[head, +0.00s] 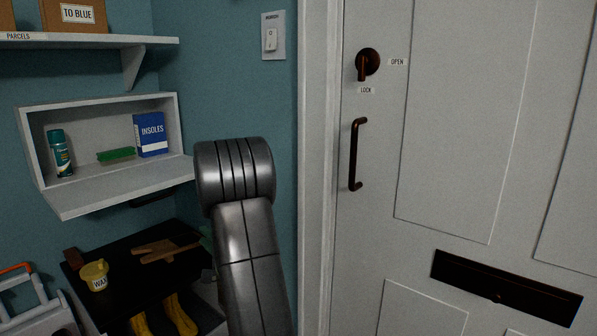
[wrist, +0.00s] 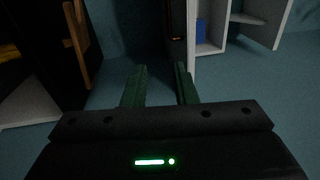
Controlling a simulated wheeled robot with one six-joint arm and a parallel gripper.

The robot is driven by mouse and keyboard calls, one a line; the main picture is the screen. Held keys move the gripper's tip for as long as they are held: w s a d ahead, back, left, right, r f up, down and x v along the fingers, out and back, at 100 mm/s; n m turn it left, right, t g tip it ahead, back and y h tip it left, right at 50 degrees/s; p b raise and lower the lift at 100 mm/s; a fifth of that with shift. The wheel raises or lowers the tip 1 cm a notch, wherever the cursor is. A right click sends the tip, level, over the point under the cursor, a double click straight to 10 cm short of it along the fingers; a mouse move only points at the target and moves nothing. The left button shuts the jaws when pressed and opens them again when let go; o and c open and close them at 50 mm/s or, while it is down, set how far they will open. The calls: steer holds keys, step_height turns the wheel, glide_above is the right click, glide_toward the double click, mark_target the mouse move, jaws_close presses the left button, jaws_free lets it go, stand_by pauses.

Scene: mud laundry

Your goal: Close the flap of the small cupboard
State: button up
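The small white cupboard (head: 106,108) hangs on the teal wall at the left of the head view. Its flap (head: 110,189) is down, sticking out roughly level, so the inside is open. A dark bar (head: 152,199) shows under the flap. In the wrist view, turned sideways, the flap (wrist: 192,65) is a pale upright strip right of my gripper (wrist: 160,78). The green fingers are apart with nothing seen between them. The right finger is close to the flap's underside; contact cannot be told. In the head view my arm hides most of the gripper.
The cupboard holds a green can (head: 60,153), a green brush (head: 116,155) and a blue insoles box (head: 151,135). Above is a parcel shelf (head: 100,41). Below, a dark bench (head: 120,263) bears a yellow tin (head: 95,275) and a wooden piece (head: 165,249). A white door (head: 450,120) stands right.

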steer(key=b+x, duration=0.1)
steer(key=x, duration=0.5)
steer(key=shift+w, duration=0.1)
